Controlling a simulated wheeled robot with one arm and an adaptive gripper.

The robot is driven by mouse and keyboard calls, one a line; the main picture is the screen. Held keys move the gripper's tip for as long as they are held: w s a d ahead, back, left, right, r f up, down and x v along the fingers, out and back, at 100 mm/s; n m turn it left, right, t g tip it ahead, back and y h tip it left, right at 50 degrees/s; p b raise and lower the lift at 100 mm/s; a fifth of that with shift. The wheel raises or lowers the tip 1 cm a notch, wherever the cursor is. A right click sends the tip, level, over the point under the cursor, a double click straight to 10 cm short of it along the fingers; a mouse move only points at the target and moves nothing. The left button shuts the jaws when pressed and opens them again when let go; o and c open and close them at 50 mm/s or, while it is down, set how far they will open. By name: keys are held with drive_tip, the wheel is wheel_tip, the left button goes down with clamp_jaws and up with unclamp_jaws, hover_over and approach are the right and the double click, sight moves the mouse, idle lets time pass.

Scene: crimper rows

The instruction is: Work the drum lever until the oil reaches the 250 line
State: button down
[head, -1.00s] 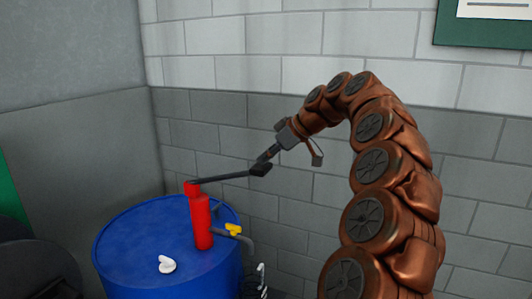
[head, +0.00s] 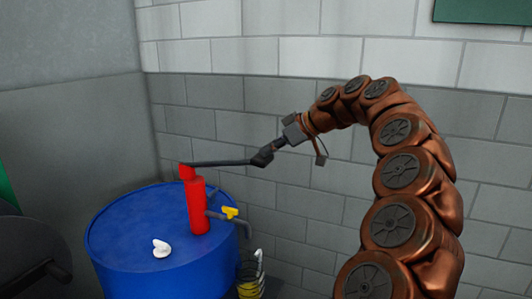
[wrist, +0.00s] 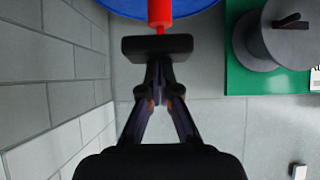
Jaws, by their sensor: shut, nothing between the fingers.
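The red pump (head: 198,207) stands on the blue drum (head: 140,230), with a yellow tap (head: 230,212) and grey spout on its right. Its dark lever (head: 222,163) reaches right from the pump top, nearly level, to a thick black grip (head: 262,157). My gripper (head: 272,149) is shut with its tips at that grip; in the wrist view my fingertips (wrist: 159,66) meet the near side of the grip's black bar (wrist: 157,46). Nothing is between the fingers. A container with yellow and dark bands (head: 249,281) is below the spout, cut by the frame's bottom; no oil level or 250 line is readable.
A small white object (head: 161,248) lies on the drum top. A brick wall (head: 300,190) stands close behind the drum and my arm. A dark round machine (wrist: 285,38) on a green base (wrist: 245,75) is at right in the wrist view.

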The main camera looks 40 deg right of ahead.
wheel_tip(320, 180, down, 11)
drive_tip(key=s+t+y+b, duration=0.1)
drive_tip(key=t+b, duration=0.1)
drive_tip(key=b, duration=0.9)
drive_tip(key=shift+s+d+b, duration=0.3)
drive_tip(key=shift+s+d, duration=0.05)
drive_tip(key=shift+f, duration=0.2)
drive_tip(key=shift+a+r, duration=0.1)
drive_tip(key=w+r+p+v, duration=0.1)
drive_tip(key=r+v, duration=0.2)
drive_tip(key=v, duration=1.1)
drive_tip(key=shift+y, duration=0.3)
drive_tip(key=shift+w+a, duration=0.1)
drive_tip(key=shift+w, duration=0.05)
